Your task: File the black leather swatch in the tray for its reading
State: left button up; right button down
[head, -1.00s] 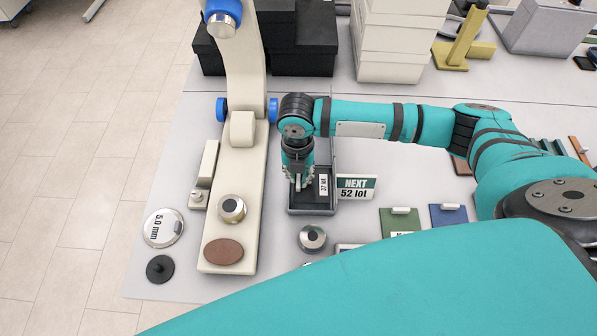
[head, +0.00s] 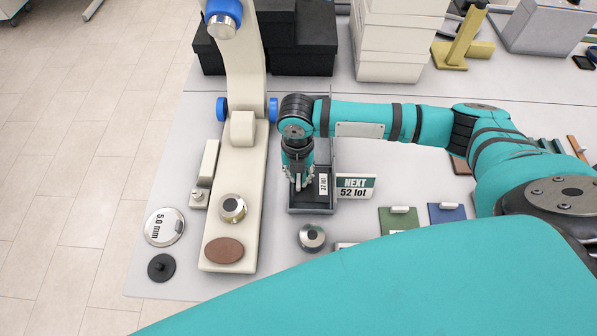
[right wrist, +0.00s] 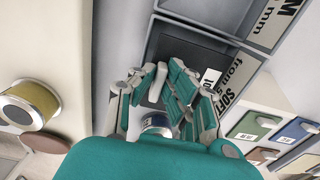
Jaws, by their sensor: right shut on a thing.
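My right gripper (head: 300,184) points down over the dark tray (head: 312,210) beside the cream gauge. In the right wrist view, its fingers (right wrist: 160,92) are closed around a pale grip tab (right wrist: 157,82). The black swatch (right wrist: 188,50) shows as a dark surface by the fingers, inside the tray compartment marked "SOFT". A white label lies on it, partly covered by a finger. The fingers hide part of the swatch, and I cannot tell if it rests fully on the tray floor. My left gripper is out of view.
The cream gauge (head: 232,165) stands left of the tray. A metal weight (head: 312,237) is just in front. Green (head: 397,224) and blue (head: 449,217) swatches lie to the right. Black boxes (head: 302,45) stand behind.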

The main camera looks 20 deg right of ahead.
aim_at(298, 176)
dwell(0.4)
jog(key=shift+p, duration=0.4)
jog(key=shift+f+b, duration=0.65)
jog(key=shift+f, duration=0.8)
jog(key=c, duration=1.3)
grip_release()
jog(key=shift+r, duration=0.25)
notch_tip(298, 176, up, 12)
jog(key=shift+f, duration=0.2)
